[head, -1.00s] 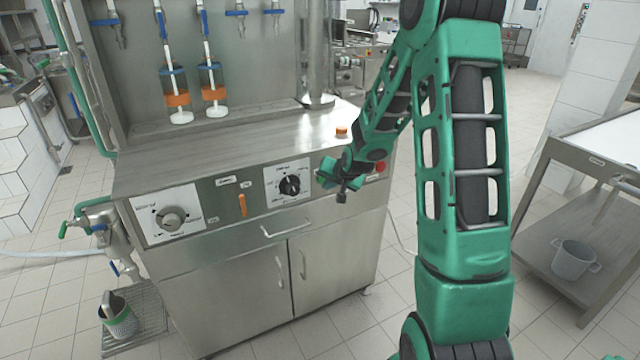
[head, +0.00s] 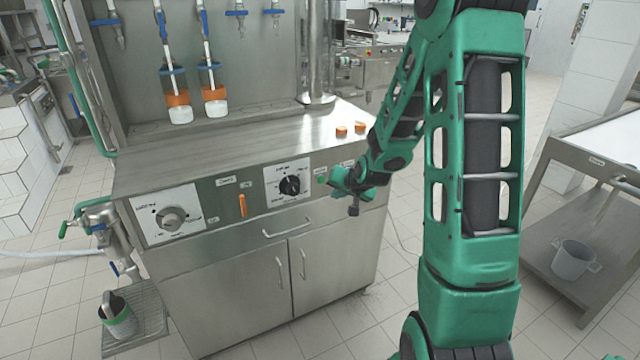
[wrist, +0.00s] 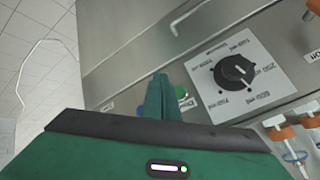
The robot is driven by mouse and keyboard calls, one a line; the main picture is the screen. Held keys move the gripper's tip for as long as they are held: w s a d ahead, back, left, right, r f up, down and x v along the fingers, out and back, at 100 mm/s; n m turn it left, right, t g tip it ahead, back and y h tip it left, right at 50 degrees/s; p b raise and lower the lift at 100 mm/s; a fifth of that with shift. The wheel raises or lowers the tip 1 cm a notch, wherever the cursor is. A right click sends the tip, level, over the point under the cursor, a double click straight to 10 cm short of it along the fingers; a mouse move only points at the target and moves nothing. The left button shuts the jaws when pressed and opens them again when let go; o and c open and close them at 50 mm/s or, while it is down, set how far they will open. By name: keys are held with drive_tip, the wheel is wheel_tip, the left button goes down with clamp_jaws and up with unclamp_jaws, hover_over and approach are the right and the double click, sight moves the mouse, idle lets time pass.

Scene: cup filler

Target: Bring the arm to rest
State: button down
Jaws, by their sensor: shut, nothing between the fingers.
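My gripper (head: 338,178) is in front of the right part of the filler's control panel, just right of the green button (head: 321,180). In the wrist view, the gripper's two green fingers (wrist: 160,97) are together with nothing between them. The green button (wrist: 182,93) shows right behind the fingertips. A gap between fingertips and panel cannot be measured from these views. My arm reaches down to the panel from the upper right.
The panel carries a black dial (head: 290,185), a grey dial (head: 170,219) and an orange switch (head: 242,205). Two cups (head: 178,105) (head: 214,100) with orange bands stand under the nozzles. Two orange caps (head: 341,130) (head: 360,127) sit on the counter. A steel table (head: 580,160) stands at right.

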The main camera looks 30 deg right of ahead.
idle(0.3)
drive_tip(key=s+a+r+n+g, duration=0.1)
drive_tip(key=s+r+g, duration=0.2)
drive_tip(key=s, duration=0.9)
drive_tip(key=s+a+r+g+y, duration=0.1)
drive_tip(key=s+r, duration=0.4)
drive_tip(key=s, duration=0.8)
drive_tip(key=s+a+r+n+g, duration=0.1)
drive_tip(key=s+r+g, duration=0.3)
drive_tip(key=s, duration=0.9)
drive_tip(key=shift+a+r+n+g, duration=0.3)
drive_tip(key=shift+a+g, duration=0.1)
drive_tip(key=shift+a, duration=0.5)
drive_tip(key=shift+w+f, duration=0.1)
drive_tip(key=shift+w+f, duration=0.2)
drive_tip(key=shift+w, duration=0.3)
idle(2.4)
